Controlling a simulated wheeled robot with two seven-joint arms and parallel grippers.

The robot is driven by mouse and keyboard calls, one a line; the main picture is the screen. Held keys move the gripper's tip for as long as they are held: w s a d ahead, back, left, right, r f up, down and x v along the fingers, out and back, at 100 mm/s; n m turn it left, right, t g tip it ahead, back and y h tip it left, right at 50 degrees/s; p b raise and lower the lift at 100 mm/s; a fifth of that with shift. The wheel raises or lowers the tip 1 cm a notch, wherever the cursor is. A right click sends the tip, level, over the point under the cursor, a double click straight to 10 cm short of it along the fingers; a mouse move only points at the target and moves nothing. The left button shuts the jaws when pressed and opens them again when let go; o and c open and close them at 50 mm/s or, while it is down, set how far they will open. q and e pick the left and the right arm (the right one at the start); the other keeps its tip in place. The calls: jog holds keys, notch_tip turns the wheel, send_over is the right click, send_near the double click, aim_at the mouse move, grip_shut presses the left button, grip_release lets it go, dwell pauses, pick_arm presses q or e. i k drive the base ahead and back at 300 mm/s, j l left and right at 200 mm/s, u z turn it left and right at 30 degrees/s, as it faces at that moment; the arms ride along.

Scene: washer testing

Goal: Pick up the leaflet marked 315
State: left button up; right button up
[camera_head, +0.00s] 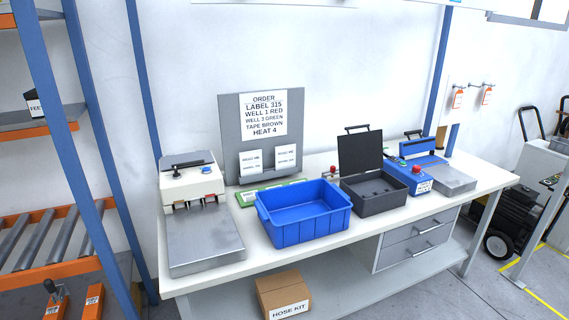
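A grey board (231,132) stands upright at the back of the workbench. Its order sheet (264,114) reads "LABEL 315", along with well, tape and heat lines. Two small white leaflets stand low on the board: a left leaflet (251,162) and a right leaflet (286,157). Their print is too small to read, so I cannot tell which is marked 315. Neither of my grippers shows in this view.
On the workbench (252,262) are a grey-topped machine (203,238), a blue bin (304,214), a green strip (246,198), an open dark case (374,193) and a blue device (420,180). A hose kit box (283,291) sits below. Orange-and-blue shelving (51,137) stands left.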

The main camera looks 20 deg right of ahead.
aim_at(286, 155)
jog(key=l+z, duration=0.15)
jog(key=l, duration=0.2)
jog(key=i+l+z, duration=0.15)
jog(key=l, duration=0.15)
jog(key=i+l+z, duration=0.15)
jog(key=l, duration=0.2)
jog(key=l+z, duration=0.15)
jog(key=l, duration=0.15)
jog(key=i, duration=0.05)
